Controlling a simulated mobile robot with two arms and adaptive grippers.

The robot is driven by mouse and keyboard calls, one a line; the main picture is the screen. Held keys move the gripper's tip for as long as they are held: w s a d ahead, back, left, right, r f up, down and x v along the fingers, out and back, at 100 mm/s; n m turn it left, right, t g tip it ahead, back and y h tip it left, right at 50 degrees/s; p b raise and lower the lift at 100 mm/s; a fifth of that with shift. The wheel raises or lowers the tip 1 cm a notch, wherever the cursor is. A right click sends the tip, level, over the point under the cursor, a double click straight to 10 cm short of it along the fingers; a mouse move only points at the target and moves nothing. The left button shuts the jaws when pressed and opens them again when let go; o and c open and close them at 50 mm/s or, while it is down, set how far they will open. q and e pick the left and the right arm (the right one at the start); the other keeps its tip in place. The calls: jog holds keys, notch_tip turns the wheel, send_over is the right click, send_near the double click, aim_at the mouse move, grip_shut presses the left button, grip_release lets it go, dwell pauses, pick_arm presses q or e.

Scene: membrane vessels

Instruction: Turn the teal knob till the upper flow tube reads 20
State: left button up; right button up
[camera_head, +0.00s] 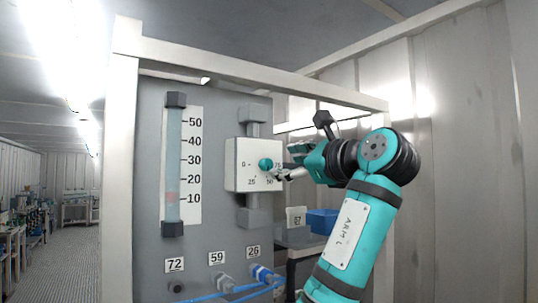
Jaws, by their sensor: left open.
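The teal knob (265,164) sits on the front of a white box with a dial marked 0, 25, 50 and 75. The flow tube (173,150) stands upright on the grey panel beside a white scale from 10 to 50. A reddish float (172,197) sits in the tube at about the 10 mark. My left gripper (285,161) is open just right of the knob, its fingers pointing at it. I cannot tell whether a finger touches the knob. My right gripper is not in view.
A white frame post (121,180) stands left of the grey panel (210,245). Labels 72, 59 and 26 sit low on the panel, above fittings with blue tubing (240,288). A blue bin (322,221) is behind my arm. A long aisle with benches opens at far left.

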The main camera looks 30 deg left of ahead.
aim_at(269, 164)
pick_arm(q)
jog(key=p+x, duration=0.2)
jog(key=x, duration=0.4)
jog(key=shift+w+a+r, duration=0.1)
jog(key=shift+w, duration=0.05)
jog(key=shift+w+a+p, duration=0.2)
jog(key=shift+a+p, duration=0.25)
jog(key=shift+a, duration=0.2)
jog(key=shift+d, duration=0.1)
jog(key=shift+c, duration=0.4)
grip_shut()
